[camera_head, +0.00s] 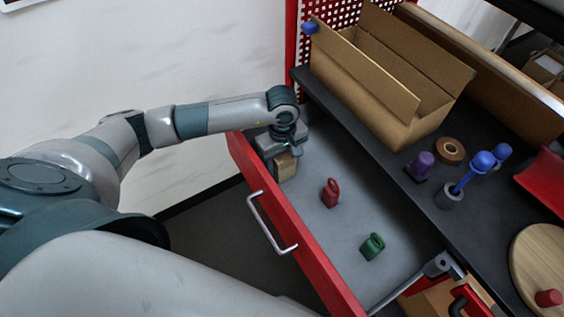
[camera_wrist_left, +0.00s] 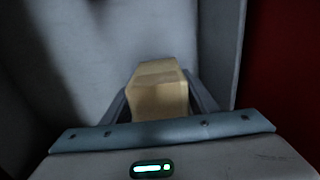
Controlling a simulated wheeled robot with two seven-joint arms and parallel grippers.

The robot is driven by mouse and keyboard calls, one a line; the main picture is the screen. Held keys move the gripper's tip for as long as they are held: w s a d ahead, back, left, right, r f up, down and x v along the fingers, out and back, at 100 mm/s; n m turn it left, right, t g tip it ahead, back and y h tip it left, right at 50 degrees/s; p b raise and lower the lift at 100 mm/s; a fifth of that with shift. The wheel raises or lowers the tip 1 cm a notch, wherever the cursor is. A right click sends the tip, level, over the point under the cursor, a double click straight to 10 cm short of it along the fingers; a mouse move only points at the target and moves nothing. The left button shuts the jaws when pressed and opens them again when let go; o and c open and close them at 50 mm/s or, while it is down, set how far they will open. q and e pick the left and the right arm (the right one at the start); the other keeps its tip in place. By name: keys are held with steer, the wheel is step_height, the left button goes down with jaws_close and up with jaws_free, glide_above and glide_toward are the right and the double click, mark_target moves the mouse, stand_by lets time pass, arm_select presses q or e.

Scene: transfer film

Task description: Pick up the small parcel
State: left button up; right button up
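The small parcel (camera_head: 286,166) is a tan box in the far left corner of the open red drawer (camera_head: 275,215). My left gripper (camera_head: 283,153) points down over it. In the left wrist view the parcel (camera_wrist_left: 158,92) sits between the two fingers (camera_wrist_left: 159,102), which lie close along both its sides; the gripper looks shut on it. The parcel's upper part is hidden by the gripper in the head view. Whether its underside touches the drawer floor cannot be told. My right gripper is not in view.
In the drawer lie a red item (camera_head: 330,193) and a green item (camera_head: 372,246); its floor is otherwise clear. On the dark worktop stand an open cardboard box (camera_head: 360,83), a tape roll (camera_head: 450,151) and several blue and purple items. Drawer walls are close around my left gripper.

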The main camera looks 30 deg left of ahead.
arm_select(q)
steer(key=c, duration=0.8)
steer(key=shift+o, duration=0.2)
step_height(320, 180, up, 10)
steer(key=shift+r+b, duration=0.1)
steer(key=shift+b, duration=0.95)
